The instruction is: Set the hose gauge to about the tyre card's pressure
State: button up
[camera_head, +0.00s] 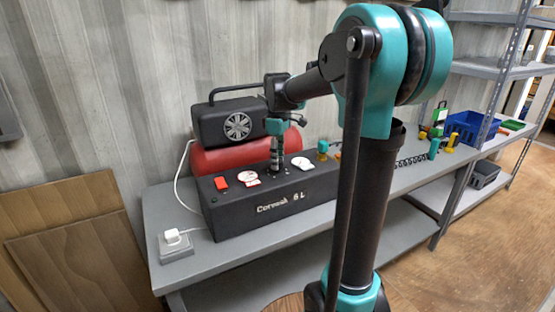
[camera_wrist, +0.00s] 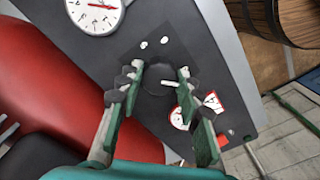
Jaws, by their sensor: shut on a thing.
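The compressor's dark box (camera_head: 262,209) stands on the grey bench, with a red tank (camera_head: 215,160) behind it. My gripper (camera_head: 276,166) points down onto the box top. In the wrist view my gripper (camera_wrist: 160,70) is shut on a round dark knob (camera_wrist: 158,82) between its fingertips. A large white dial (camera_head: 302,163) lies to the right of the gripper; it also shows in the wrist view (camera_wrist: 95,14). A smaller dial (camera_wrist: 179,117) lies on the other side of the knob. The dial readings are too small to tell. I cannot make out a tyre card.
A red switch (camera_head: 221,183) is on the box's left end. A black coiled hose (camera_head: 410,160) lies farther right on the bench, near yellow and teal items. A blue crate (camera_head: 468,127) stands at the bench's far end.

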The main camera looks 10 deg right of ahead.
jog(key=m, duration=0.3)
jog(key=shift+m, duration=0.4)
jog(key=m, duration=0.4)
jog(key=shift+m, duration=0.3)
jog(key=m, duration=0.4)
jog(key=shift+m, duration=2.2)
jog(key=o, duration=1.2)
jog(key=shift+c, duration=0.2)
